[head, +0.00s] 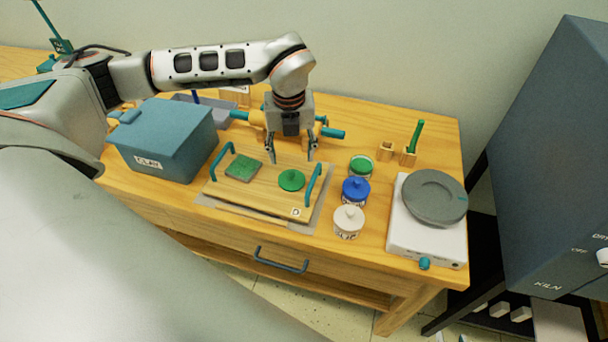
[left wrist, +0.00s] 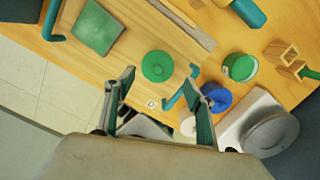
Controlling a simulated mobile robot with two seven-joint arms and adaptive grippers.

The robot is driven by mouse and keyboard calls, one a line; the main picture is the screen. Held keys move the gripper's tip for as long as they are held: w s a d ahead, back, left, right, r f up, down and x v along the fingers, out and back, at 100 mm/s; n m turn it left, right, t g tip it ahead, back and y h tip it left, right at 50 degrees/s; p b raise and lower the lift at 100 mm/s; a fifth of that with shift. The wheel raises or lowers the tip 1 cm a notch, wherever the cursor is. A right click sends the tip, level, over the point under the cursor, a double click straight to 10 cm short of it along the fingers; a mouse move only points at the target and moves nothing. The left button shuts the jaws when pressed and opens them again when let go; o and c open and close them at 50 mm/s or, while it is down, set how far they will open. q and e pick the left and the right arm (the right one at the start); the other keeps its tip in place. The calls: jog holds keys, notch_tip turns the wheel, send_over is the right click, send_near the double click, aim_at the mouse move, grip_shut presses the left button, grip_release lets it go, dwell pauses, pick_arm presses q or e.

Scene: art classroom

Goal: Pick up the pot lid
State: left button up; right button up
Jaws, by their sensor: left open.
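The pot lid, a round green disc with a small knob (head: 291,181), lies flat on a wooden board with two teal handles (head: 262,203). It also shows in the left wrist view (left wrist: 157,66). My left gripper (head: 291,158) points down above the lid, open and empty, its fingers apart from it. In the left wrist view, the lid lies just beyond the spread fingertips (left wrist: 161,80). A pot with a green top surface and no knob (head: 360,167) stands right of the board. My right gripper is not in view.
A green square tile (head: 243,168) lies on the board. Blue-lidded (head: 356,191) and white-lidded (head: 348,221) pots stand right of the board. A white wheel with a grey disc (head: 427,233) is at right. A blue clay box (head: 166,137) stands left; a roller (head: 334,133) lies behind.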

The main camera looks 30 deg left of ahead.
aim_at(291, 173)
pick_arm(q)
jog(key=shift+a+f, duration=0.2)
jog(key=shift+f, duration=0.35)
jog(key=shift+a+f, duration=0.15)
jog(key=shift+f, duration=0.35)
jog(key=shift+d+f+p, duration=0.15)
jog(key=shift+f+p, duration=0.35)
jog(key=shift+f, duration=2.3)
jog(key=c, duration=0.4)
